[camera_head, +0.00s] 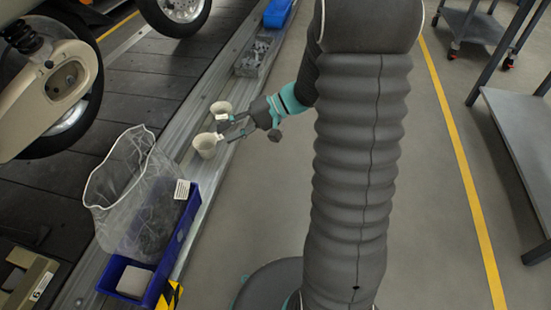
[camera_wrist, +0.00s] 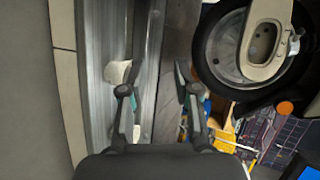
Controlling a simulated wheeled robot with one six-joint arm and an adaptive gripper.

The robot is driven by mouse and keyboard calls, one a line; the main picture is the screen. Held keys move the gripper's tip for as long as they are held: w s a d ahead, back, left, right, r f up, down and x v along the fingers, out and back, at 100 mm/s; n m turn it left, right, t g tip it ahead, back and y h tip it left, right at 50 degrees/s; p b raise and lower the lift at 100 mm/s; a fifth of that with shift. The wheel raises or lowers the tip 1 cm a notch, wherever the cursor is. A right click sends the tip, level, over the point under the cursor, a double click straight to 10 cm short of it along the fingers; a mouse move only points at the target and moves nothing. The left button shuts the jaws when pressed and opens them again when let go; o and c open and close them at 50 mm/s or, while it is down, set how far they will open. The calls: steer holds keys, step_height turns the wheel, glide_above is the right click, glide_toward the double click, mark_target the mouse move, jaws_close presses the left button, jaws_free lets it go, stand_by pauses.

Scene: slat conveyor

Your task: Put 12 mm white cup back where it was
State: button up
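Two white cups stand on the metal ledge beside the slat conveyor in the head view: a farther cup (camera_head: 221,107) and a nearer cup (camera_head: 205,145). I cannot read which is the 12 mm one. My gripper (camera_head: 224,129) reaches in from the right, close beside both cups, with its fingers spread. In the wrist view my gripper (camera_wrist: 155,78) is open with nothing held between the fingers. A white cup (camera_wrist: 116,72) shows at the left finger, partly hidden by it; I cannot tell whether they touch.
A blue bin (camera_head: 187,225) with a clear bag (camera_head: 125,185) stands nearer on the ledge. A grey bin (camera_head: 255,58) and a blue bin (camera_head: 277,13) lie farther along. A vehicle wheel (camera_head: 70,120) is on the conveyor at left. The floor at right is open up to a grey table (camera_head: 520,140).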

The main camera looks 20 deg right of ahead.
steer(key=s+a+r+n+g+h, duration=0.1)
steer(key=s+r+h, duration=0.15)
steer(key=s, duration=0.35)
steer(key=s+a+r+n+g+h, duration=0.1)
steer(key=s+a+r+h, duration=0.15)
steer(key=s, duration=0.35)
steer(key=s+d+r+t+h, duration=0.4)
steer(key=s+d+r+h, duration=0.1)
steer(key=s, duration=0.5)
steer(key=d+h, duration=0.1)
steer(key=h, duration=0.1)
steer(key=shift+d+n+t+h, duration=0.2)
steer(key=shift+n+t+h, duration=0.1)
steer(key=shift+t+h, duration=0.1)
step_height(320, 180, up, 4)
steer(key=p, duration=0.3)
steer(key=shift+f+p, duration=0.15)
steer(key=shift+p, duration=0.15)
